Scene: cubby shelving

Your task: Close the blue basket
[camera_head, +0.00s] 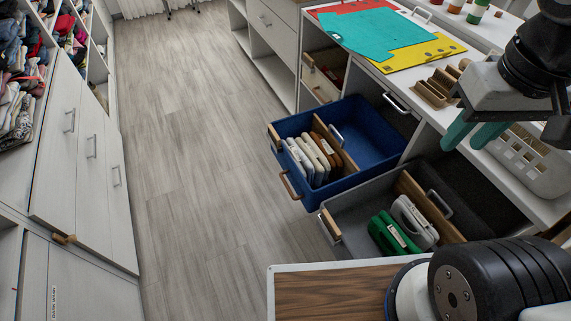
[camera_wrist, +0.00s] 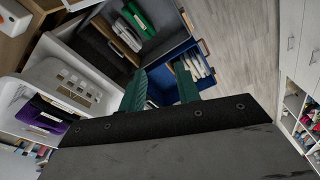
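The blue basket (camera_head: 372,128) is pulled out from the shelving like a drawer. It holds several white and brown upright items behind a wooden divider, and has handles on its front. In the wrist view the blue basket (camera_wrist: 163,86) shows partly between and beyond the fingers. My gripper (camera_head: 467,135) is to the right of the basket, above the shelving's white top, with its teal fingers apart and nothing between them. My gripper also shows in the wrist view (camera_wrist: 160,72), its fingers spread.
A grey basket (camera_head: 345,232) with green and grey cases is also pulled out, nearer than the blue one. A white slotted basket (camera_head: 532,168) and a wooden holder (camera_head: 436,88) are on the right. Coloured sheets (camera_head: 385,35) lie on the top. The floor (camera_head: 190,130) at left is clear.

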